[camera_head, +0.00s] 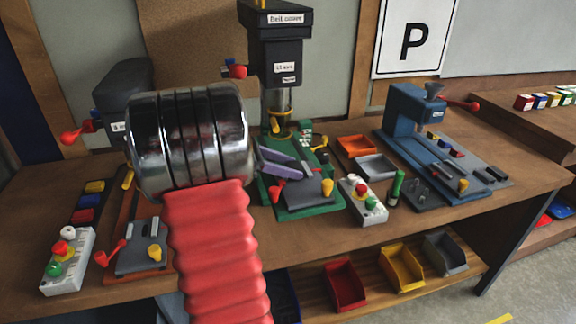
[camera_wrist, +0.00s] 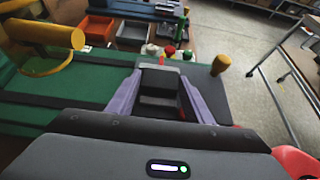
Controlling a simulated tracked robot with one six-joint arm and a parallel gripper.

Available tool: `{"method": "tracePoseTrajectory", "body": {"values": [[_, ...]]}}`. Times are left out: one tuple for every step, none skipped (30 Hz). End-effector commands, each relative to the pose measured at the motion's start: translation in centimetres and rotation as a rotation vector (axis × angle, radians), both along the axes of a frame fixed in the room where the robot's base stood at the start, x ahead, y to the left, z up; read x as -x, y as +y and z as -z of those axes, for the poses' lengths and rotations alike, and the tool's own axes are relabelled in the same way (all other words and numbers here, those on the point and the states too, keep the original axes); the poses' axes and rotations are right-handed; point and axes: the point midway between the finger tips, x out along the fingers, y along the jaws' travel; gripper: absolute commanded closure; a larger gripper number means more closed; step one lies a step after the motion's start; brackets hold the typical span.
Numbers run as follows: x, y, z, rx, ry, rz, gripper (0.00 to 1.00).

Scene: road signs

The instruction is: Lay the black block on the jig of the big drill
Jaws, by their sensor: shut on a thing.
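The big drill (camera_head: 280,55) stands at the back middle of the bench, with a "Belt cover" label on its dark head and a green base. Its jig (camera_head: 308,191) is a grey plate on that base, with a yellow knob at the right and a red handle at the left. My gripper (camera_head: 303,172) has purple fingers and is over the jig. In the wrist view my gripper (camera_wrist: 160,78) is shut on the black block (camera_wrist: 160,85), between its fingers. I cannot tell whether the block touches the jig. The block is mostly hidden in the head view.
A smaller drill (camera_head: 122,92) is at left, partly behind my arm. A blue machine (camera_head: 430,140) is at right. A control box (camera_head: 362,198) and a green bottle-like thing (camera_head: 397,187) stand close right of the jig. Orange (camera_head: 356,146) and grey (camera_head: 376,167) trays lie behind them.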

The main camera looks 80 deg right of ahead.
Motion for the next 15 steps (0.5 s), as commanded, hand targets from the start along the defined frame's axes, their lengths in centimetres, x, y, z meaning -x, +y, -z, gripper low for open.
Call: {"method": "tracePoseTrajectory", "body": {"values": [[-0.02,0.0,0.08,0.0,0.0,0.0,0.79],[-0.02,0.0,0.16,-0.001,0.0,0.0,0.79],[-0.03,0.0,0.19,-0.001,0.0,0.0,0.52],[-0.03,0.01,0.18,0.0,0.0,-0.001,0.5],[-0.03,0.01,0.18,0.0,0.0,-0.001,0.48],[-0.04,0.01,0.17,0.0,0.0,-0.001,0.45],[-0.04,0.0,0.17,0.0,0.0,-0.001,0.43],[-0.04,0.0,0.17,0.0,0.0,-0.001,0.41],[-0.05,0.01,0.17,0.0,0.0,-0.001,0.38],[-0.05,0.01,0.17,0.0,0.0,-0.001,0.36],[-0.06,0.01,0.16,0.0,0.0,-0.001,0.35],[-0.06,0.01,0.16,0.0,0.0,-0.001,0.35],[-0.06,0.01,0.16,0.0,0.0,-0.001,0.35],[-0.07,0.02,0.16,0.0,0.0,-0.001,0.35],[-0.07,0.01,0.16,0.0,0.0,-0.001,0.35]]}}
